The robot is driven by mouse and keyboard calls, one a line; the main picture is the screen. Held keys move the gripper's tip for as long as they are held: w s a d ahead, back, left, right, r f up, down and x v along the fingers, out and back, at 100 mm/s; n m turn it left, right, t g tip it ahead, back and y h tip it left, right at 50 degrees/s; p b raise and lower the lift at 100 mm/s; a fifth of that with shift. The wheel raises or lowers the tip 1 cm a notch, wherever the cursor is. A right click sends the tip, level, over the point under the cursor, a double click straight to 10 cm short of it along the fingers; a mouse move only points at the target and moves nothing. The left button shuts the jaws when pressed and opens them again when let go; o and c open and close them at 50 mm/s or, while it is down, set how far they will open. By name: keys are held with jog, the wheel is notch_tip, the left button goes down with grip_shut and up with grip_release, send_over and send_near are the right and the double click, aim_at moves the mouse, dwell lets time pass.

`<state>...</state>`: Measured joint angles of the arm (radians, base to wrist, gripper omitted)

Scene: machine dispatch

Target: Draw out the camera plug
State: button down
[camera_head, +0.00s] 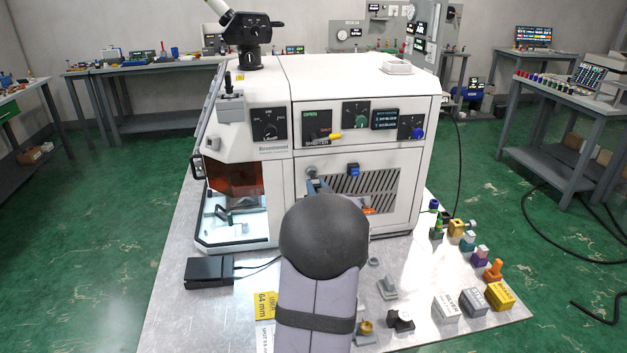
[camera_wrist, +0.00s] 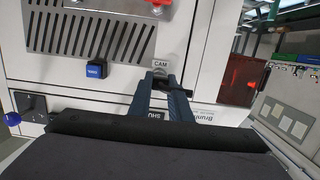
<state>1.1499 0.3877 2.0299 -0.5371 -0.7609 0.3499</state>
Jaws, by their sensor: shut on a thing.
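The camera plug (camera_wrist: 160,73) is a small grey piece beneath a pale tag lettered CAM (camera_wrist: 161,64), at the front panel of the white machine (camera_head: 350,75). My gripper (camera_wrist: 160,82) is shut on the plug, one dark blue finger on each side of it. In the head view my gripper (camera_head: 317,185) reaches the panel just left of the slotted vent. There my own arm and the fingers cover most of the plug. I cannot tell how deep the plug sits in its socket.
A blue connector (camera_head: 353,169) sits on the panel close right of my gripper; it also shows in the wrist view (camera_wrist: 96,69). An orange-red part (camera_head: 369,211) is lower right. A black box (camera_head: 208,271) and several small blocks stand on the metal table (camera_head: 180,325).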

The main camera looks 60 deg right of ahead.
jog(key=shift+f+v, duration=0.15)
jog(key=shift+v, duration=0.75)
jog(key=shift+f+v, duration=0.15)
jog(key=shift+v, duration=0.8)
jog(key=shift+r, duration=0.1)
notch_tip(320, 180, up, 9)
jog(key=p, duration=0.7)
jog(key=shift+f, duration=0.2)
